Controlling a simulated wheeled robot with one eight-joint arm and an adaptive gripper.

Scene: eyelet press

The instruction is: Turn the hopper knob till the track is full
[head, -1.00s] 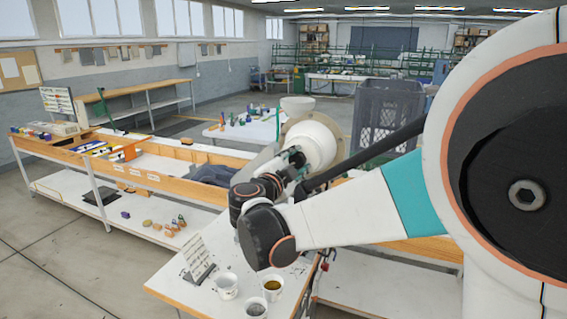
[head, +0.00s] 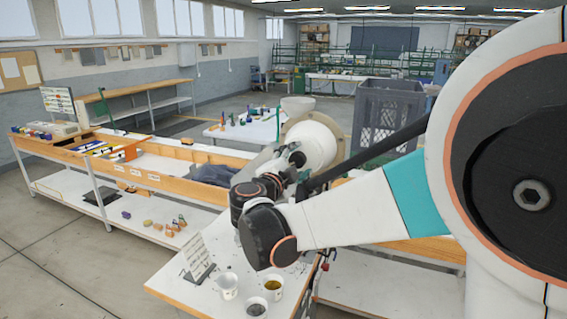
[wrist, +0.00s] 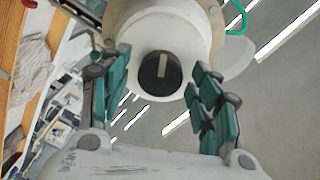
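The hopper knob (wrist: 159,71) is a round black knob with a pale pointer bar, on the white end face of the hopper drum (wrist: 186,22) in the wrist view. The bar stands close to upright. My gripper (wrist: 157,88) is open, with its green-padded fingers on either side of the knob and gaps to both. In the head view the white drum (head: 308,146) is partly behind my arm. I cannot make out the track in either view.
White cups (head: 227,286) with small parts and a sign card (head: 198,257) stand on the small white table (head: 180,284) below my arm. A grey crate (head: 388,113) stands behind the drum. A long wooden-sided bench (head: 150,178) runs off to the left.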

